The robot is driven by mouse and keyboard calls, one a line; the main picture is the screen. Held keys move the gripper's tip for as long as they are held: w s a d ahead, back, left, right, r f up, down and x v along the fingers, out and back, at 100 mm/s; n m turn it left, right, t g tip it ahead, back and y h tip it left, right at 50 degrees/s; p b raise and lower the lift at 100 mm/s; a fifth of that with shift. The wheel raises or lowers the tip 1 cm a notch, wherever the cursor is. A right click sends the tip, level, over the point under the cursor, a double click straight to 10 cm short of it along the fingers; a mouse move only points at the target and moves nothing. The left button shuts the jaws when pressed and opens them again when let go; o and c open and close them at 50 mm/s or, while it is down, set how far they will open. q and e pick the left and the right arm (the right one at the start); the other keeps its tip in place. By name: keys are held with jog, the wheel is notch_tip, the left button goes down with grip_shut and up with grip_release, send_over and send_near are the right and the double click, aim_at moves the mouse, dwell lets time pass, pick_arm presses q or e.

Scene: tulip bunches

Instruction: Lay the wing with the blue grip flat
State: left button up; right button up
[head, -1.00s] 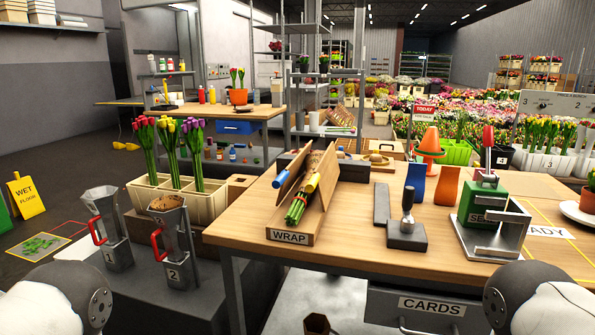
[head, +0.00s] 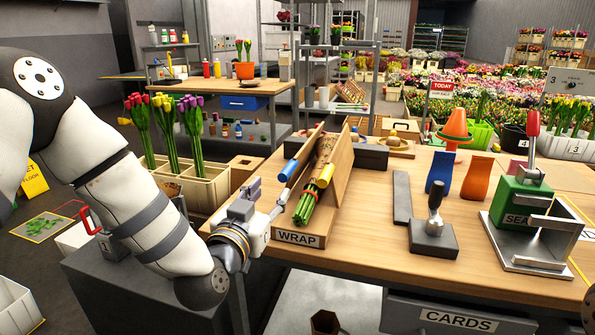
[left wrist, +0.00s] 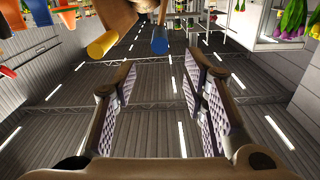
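The wing with the blue grip (head: 290,169) is the left board (head: 306,150) of the WRAP stand (head: 298,239). It stands raised and tilted beside the wrapped tulip bunch (head: 306,204). The opposite wing (head: 343,165) is also raised; the yellow grip (head: 326,175) is at its front. My left gripper (head: 268,192) is just in front and to the left of the blue grip. In the left wrist view its pads (left wrist: 162,95) are wide apart with nothing between them. The blue grip (left wrist: 159,42) shows beyond the fingertips, apart from them. My right gripper is out of view.
A tulip crate (head: 200,188) stands left of the table. A stamp-like tool (head: 434,232) and the green sealer (head: 522,205) stand on the table (head: 376,225) to the right. Bare tabletop lies just right of the stand.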

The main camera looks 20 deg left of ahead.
aim_at(285, 174)
pick_arm(q)
jog(key=w, duration=0.3)
jog(key=w+b, duration=0.1)
jog(key=w, duration=0.6)
jog(key=shift+d+f+b, duration=0.15)
jog(key=shift+f+b, duration=0.15)
jog(key=shift+w+r, duration=0.1)
jog(key=shift+w, duration=0.15)
grip_shut()
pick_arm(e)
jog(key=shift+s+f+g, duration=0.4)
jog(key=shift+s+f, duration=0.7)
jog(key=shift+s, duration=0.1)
